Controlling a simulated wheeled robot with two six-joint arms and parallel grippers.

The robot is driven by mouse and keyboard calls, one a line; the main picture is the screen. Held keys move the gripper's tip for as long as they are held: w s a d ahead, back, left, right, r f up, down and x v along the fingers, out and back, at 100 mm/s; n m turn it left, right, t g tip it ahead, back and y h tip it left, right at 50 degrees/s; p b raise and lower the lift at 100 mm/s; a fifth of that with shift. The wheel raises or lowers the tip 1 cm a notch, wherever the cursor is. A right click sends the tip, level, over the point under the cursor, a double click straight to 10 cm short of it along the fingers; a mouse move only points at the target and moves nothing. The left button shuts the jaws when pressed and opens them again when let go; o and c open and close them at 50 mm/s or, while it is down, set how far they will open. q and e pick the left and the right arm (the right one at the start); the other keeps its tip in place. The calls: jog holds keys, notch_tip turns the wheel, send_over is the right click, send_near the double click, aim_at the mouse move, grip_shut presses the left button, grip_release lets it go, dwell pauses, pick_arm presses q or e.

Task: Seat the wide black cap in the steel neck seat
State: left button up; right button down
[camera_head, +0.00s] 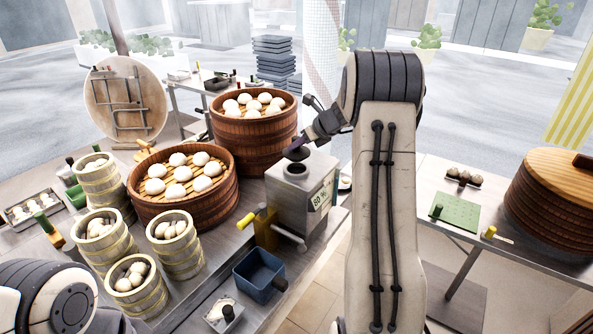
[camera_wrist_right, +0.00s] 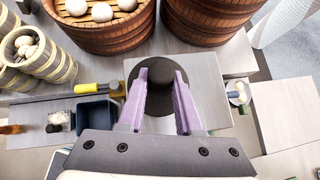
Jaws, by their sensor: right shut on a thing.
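The wide black cap (camera_head: 296,153) is a dark disc held above the steel canister (camera_head: 290,200). In the right wrist view the cap (camera_wrist_right: 157,62) lies between the purple fingers of my right gripper (camera_wrist_right: 160,78), which is shut on it. In the head view my right gripper (camera_head: 305,146) reaches in from the upper right. The steel neck seat (camera_head: 297,170) is a dark round opening on the canister's top. The cap appears just above and slightly behind it, apart from it. In the wrist view the cap and gripper hide the neck. My left gripper is out of view.
Large wooden steamers with buns (camera_head: 183,186) (camera_head: 254,128) stand left of and behind the canister. Small bamboo steamers (camera_head: 175,245) stand further left. A yellow-handled tool (camera_head: 248,219) and a blue bin (camera_head: 260,276) are in front. A lidded steamer (camera_head: 550,210) is far right.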

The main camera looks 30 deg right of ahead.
aim_at(300, 152)
jog(key=shift+f+b, duration=1.15)
jog(key=shift+f, duration=0.5)
jog(key=shift+f+b, duration=0.85)
jog(key=shift+f, duration=0.35)
dwell(1.0)
jog(key=c, duration=0.5)
grip_release()
jog(key=shift+c, duration=1)
jog(key=shift+c, duration=0.8)
